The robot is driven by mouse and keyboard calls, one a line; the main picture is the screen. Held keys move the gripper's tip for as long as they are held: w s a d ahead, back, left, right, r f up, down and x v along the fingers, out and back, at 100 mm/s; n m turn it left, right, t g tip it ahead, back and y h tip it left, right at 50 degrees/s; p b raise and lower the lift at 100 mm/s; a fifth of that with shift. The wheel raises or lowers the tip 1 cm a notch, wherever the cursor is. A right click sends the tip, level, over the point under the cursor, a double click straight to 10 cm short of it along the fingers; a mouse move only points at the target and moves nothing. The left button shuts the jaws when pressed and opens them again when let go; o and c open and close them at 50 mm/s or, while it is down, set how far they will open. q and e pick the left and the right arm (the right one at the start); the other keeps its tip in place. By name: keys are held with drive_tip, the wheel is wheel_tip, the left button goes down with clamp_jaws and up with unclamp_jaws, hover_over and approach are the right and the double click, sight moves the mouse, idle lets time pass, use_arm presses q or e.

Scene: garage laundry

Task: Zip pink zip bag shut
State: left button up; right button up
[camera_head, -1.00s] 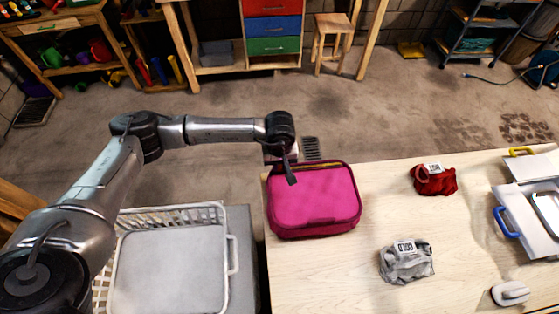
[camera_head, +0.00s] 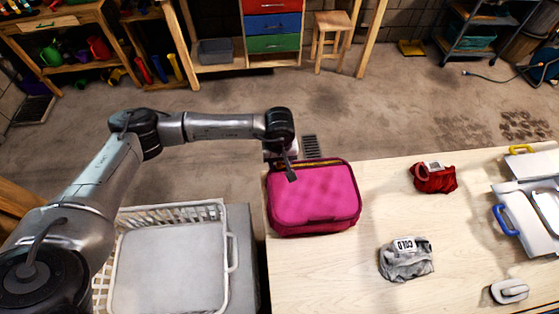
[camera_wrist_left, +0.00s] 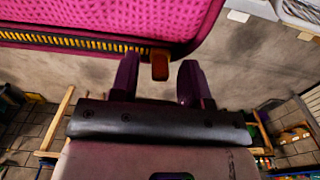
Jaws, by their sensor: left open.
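The pink zip bag (camera_head: 315,196) lies at the left end of the wooden table. A strip of yellow zip teeth (camera_wrist_left: 75,40) runs along its far edge. In the left wrist view, an orange zip pull (camera_wrist_left: 160,64) hangs at the bag's edge, between the open fingers of my left gripper (camera_wrist_left: 158,82). The fingers stand apart, one on each side of the pull, with gaps visible. In the head view, my left gripper (camera_head: 281,157) is at the bag's far left corner, and its fingertips are mostly hidden. My right gripper is not in view.
On the wooden table (camera_head: 320,275) are a red cloth bundle (camera_head: 434,178), a grey cloth bundle (camera_head: 406,260) labelled COLD, and a pale iron-like item (camera_head: 509,291). White cases with blue and yellow handles are at right. A white basket (camera_head: 230,252) stands left of the table.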

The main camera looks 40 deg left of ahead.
use_arm(q)
wheel_tip(320, 180, up, 13)
idle(0.5)
drive_tip(key=shift+r, duration=0.1)
idle(0.4)
